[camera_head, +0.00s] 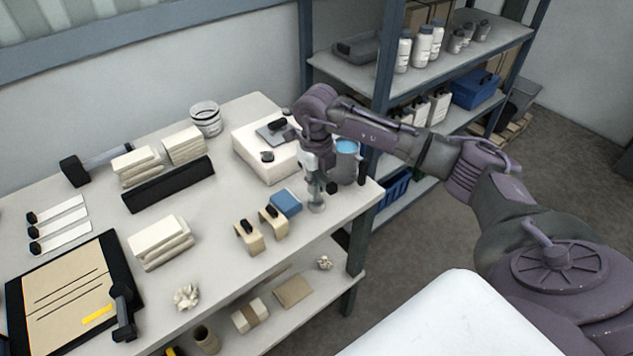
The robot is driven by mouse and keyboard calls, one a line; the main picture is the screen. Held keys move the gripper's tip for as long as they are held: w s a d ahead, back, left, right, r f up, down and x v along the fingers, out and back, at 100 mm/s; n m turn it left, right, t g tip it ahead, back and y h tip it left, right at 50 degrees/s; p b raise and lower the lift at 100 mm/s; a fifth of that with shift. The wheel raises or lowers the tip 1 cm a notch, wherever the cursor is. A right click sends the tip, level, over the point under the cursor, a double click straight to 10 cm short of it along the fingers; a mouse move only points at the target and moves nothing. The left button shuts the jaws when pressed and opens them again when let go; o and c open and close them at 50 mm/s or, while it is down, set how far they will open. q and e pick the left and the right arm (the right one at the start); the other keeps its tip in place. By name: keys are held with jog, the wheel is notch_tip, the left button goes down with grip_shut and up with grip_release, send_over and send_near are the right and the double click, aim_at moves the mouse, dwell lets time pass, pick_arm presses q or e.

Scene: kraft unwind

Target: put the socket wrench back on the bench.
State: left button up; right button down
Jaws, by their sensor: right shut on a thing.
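The bench (215,235) is a pale table along the wall. My right gripper (317,187) reaches in from the right and points down over the bench's right end. It is shut on a slim grey metallic thing, which I take to be the socket wrench (317,206). The gripper hides most of it. Its lower end is at or just above the bench top; I cannot tell whether it touches. A blue block (286,203) lies just left of it. My left gripper is not in view.
A white case (262,155) and a grey pot with blue contents (346,165) stand close behind the gripper. Tan blocks (248,237), stacked cloths (160,243) and a black-edged board (128,262) lie further left. A blue-framed shelf (385,75) stands at the back right.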

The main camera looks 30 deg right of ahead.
jog(key=c, duration=1.2)
grip_release()
jog(key=shift+r, duration=0.3)
notch_tip(320, 180, up, 11)
jog(key=b, duration=0.2)
jog(key=shift+f+b, duration=0.2)
jog(key=shift+b, duration=0.1)
jog(key=shift+r, duration=0.5)
